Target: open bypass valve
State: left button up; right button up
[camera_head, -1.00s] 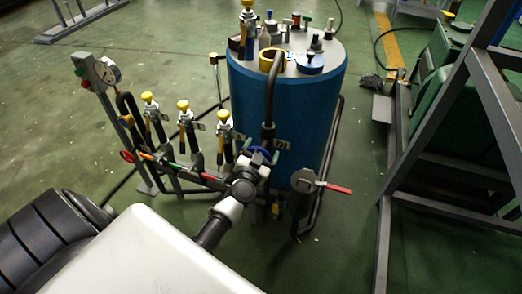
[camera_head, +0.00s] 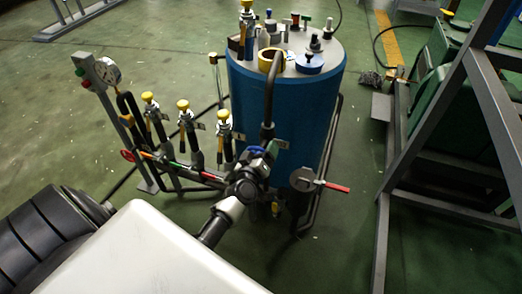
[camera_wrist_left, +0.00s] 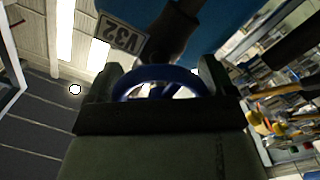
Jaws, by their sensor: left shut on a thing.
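A blue valve handwheel (camera_head: 256,150) sits at the front of the blue tank, mostly hidden behind my left gripper (camera_head: 262,163). In the left wrist view the curved blue rim of the handwheel (camera_wrist_left: 158,73) lies between the two dark fingers of my left gripper (camera_wrist_left: 160,82). The gripper is shut on the handwheel. A tag reading V32 (camera_wrist_left: 121,36) hangs beside the wheel. Whether the valve is open or shut does not show. My right gripper is not in view.
The blue tank (camera_head: 298,105) stands behind the valve. Several yellow-topped valves (camera_head: 184,108) line the pipe to the left. A red-handled valve (camera_head: 335,187) is close on the right. A grey metal frame (camera_head: 384,240) stands further right, with clear green floor between.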

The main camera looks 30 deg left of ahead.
pick_arm(q)
jog(key=n, duration=0.6)
jog(key=shift+n, duration=0.3)
jog(key=n+b, duration=0.1)
jog(key=n, duration=0.2)
jog(key=shift+n, duration=0.3)
jog(key=n, duration=0.2)
jog(key=shift+n, duration=0.4)
jog(key=n+b, duration=0.1)
jog(key=n, duration=0.2)
jog(key=shift+r+n, duration=0.1)
jog(key=shift+n, duration=1.7)
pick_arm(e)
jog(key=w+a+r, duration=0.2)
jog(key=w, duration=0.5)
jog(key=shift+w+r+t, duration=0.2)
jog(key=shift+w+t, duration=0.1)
pick_arm(q)
jog(key=o, duration=0.8)
jog(key=shift+c, duration=0.2)
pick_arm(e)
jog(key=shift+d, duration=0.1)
